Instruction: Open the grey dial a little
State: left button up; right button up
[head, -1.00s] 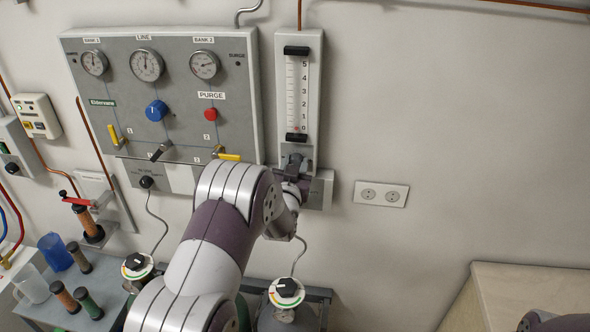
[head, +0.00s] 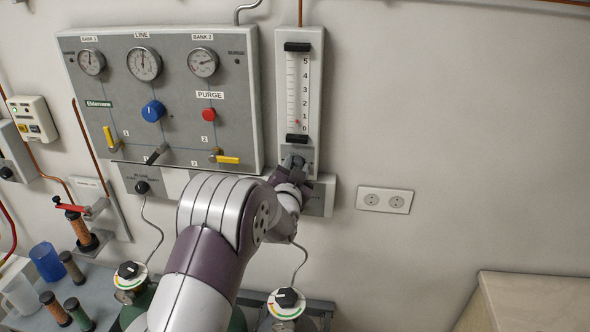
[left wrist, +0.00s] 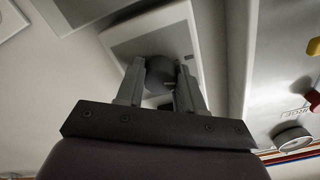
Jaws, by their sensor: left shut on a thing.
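The flowmeter (head: 301,70) is a tall white panel on the wall with a scale from 0 to 5. Its small red float (head: 297,122) stands between 0 and 1. The grey dial (left wrist: 157,78) is at the flowmeter's lower end and is mostly hidden in the head view by my gripper. My left gripper (head: 294,163) is at the dial. In the left wrist view my left gripper (left wrist: 160,82) has one finger on each side of the dial and is shut on it. My right gripper is out of view.
Left of the flowmeter is a gas panel (head: 180,128) with gauges, a blue knob (head: 153,111), a red button (head: 208,114) and yellow-handled valves. A wall socket (head: 384,199) is to the right. Gas cylinders with black knobs (head: 286,298) stand below. The wall to the right is clear.

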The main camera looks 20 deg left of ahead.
pick_arm(q)
jog(key=o, duration=1)
jog(key=shift+s, duration=0.1)
jog(key=shift+o, duration=0.2)
jog(key=shift+d, duration=0.1)
jog(key=shift+s, duration=0.1)
jog(key=b+v, duration=0.5)
jog(key=v, duration=0.7)
jog(key=shift+s, duration=0.3)
